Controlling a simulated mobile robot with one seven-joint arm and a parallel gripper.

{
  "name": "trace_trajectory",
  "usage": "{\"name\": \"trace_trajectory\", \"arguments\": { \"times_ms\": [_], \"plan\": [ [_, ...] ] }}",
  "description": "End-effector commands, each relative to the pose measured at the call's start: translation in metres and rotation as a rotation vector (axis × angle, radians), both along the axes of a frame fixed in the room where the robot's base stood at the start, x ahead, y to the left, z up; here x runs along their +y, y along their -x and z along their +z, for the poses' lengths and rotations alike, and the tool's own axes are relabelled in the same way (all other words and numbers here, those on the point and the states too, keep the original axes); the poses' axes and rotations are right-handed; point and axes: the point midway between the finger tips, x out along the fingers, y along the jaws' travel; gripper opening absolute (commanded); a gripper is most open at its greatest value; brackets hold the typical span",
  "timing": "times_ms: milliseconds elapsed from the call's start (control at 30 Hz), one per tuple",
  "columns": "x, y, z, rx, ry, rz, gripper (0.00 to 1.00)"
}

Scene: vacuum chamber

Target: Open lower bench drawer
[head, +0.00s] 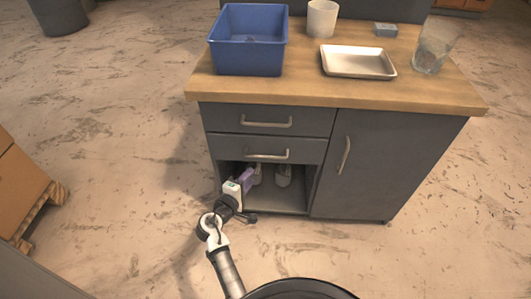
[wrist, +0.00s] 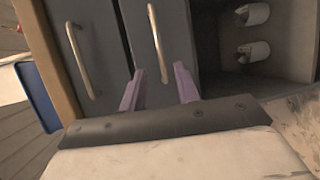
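The grey bench has two stacked drawers at its left. The lower bench drawer (head: 225,149) looks shut, with its front about level with the upper drawer. Its pale bar handle (head: 267,155) shows in the head view and as a bar (wrist: 155,35) in the wrist view. My gripper (head: 257,170) has purple fingers and is just in front of and below this handle. In the wrist view my gripper (wrist: 160,70) is open, with one finger to each side of the handle's near end. I see no clear contact, and nothing is held.
The upper drawer (head: 225,117) has a similar handle and looks shut. Below is an open compartment (head: 275,204) with pale rolls. A cabinet door (head: 390,165) is at right. A blue bin (head: 247,55), tray (head: 358,62) and cups stand on top. The floor in front is mostly clear.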

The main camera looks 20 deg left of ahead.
Motion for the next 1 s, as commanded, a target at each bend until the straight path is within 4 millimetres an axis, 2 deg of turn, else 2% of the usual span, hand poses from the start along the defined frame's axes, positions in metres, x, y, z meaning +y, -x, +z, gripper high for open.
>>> {"name": "trace_trajectory", "arguments": {
  "times_ms": [400, 600, 800, 1000],
  "plan": [
    [-0.009, -0.082, -0.011, -0.004, -0.007, 0.001, 0.32],
    [-0.012, -0.113, -0.018, -0.004, -0.008, 0.002, 0.32],
    [-0.014, -0.127, -0.021, -0.003, -0.009, 0.004, 0.32],
    [-0.014, -0.128, -0.022, -0.003, -0.009, 0.004, 0.32]
  ]
}}
